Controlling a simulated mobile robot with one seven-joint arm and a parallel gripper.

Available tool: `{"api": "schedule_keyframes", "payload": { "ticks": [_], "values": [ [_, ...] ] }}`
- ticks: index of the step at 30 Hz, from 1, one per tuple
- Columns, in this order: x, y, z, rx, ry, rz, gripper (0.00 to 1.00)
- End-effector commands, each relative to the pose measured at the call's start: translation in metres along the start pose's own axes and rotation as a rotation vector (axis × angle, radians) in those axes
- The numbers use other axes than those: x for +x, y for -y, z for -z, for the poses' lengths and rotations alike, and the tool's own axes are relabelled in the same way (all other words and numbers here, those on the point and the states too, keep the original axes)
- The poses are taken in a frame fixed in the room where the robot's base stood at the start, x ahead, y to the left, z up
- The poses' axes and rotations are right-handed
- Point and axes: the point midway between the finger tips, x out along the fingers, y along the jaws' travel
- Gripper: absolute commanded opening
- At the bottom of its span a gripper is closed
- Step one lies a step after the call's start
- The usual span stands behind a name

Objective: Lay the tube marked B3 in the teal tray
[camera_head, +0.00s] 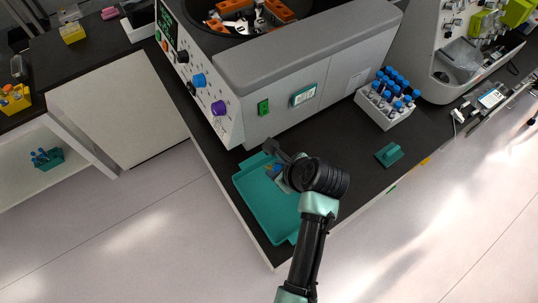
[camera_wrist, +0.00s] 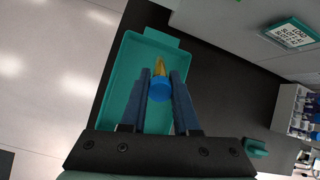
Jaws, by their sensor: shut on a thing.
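The teal tray (camera_head: 262,205) lies on the dark bench top near its front corner; it also shows in the wrist view (camera_wrist: 125,75). My gripper (camera_head: 278,172) is over the back part of the tray. In the wrist view my gripper (camera_wrist: 160,76) is shut on a tube (camera_wrist: 160,88) with a blue cap and a yellowish body. The cap faces the wrist camera and the body points away, over the tray. No marking on the tube is readable. I cannot tell whether the tube touches the tray floor.
A large grey machine (camera_head: 300,60) stands just behind the tray. A white rack (camera_head: 388,112) of several blue-capped tubes stands to the right. A small teal block (camera_head: 389,154) sits on the bench between rack and tray.

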Motion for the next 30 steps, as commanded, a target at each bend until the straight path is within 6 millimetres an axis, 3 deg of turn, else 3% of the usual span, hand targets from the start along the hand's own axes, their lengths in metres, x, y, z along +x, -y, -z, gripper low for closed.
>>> {"api": "schedule_keyframes", "payload": {
  "ticks": [30],
  "values": [
    [0.076,-0.014,0.051,0.000,-0.001,-0.001,0.00]
  ]
}}
